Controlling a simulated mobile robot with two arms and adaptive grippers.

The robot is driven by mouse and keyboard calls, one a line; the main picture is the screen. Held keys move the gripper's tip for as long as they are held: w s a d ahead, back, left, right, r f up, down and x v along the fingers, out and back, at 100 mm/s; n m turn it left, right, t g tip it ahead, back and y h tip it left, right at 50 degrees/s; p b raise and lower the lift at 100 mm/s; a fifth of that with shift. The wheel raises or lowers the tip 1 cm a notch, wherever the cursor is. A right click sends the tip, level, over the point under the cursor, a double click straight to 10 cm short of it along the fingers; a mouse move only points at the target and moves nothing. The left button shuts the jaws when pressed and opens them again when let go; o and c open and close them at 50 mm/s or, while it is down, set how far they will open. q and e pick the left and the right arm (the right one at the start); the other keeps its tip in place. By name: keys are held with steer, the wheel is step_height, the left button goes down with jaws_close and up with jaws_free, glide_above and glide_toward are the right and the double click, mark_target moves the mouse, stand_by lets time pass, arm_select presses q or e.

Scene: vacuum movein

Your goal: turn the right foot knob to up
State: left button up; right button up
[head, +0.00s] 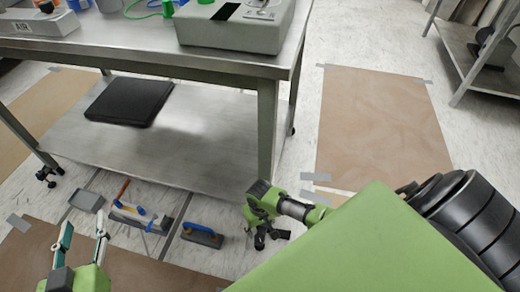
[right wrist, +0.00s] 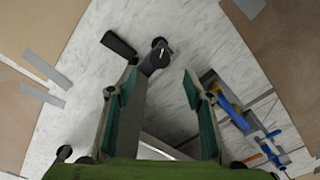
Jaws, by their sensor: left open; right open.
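The right foot knob (right wrist: 155,58) is a dark round part with a pale pointer mark at the bottom of the table leg (right wrist: 132,115). A black lever or pedal (right wrist: 118,45) sticks out to its left in the right wrist view. My right gripper (right wrist: 159,76) is open, its green-padded fingers on either side of the leg, with the knob just beyond the fingertips and no clear contact. In the head view the right gripper (head: 262,205) is low by the leg and partly hides the foot. My left gripper (head: 82,240) is open and empty at lower left.
The metal table (head: 140,55) has a lower shelf (head: 190,140) with a black flat box (head: 130,100). On the floor lie a blue-handled trowel (head: 202,236) and other tools (head: 138,214). A brown mat (head: 380,130) and a rack (head: 470,60) are at right.

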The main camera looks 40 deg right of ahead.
steer(key=shift+r, duration=1.85)
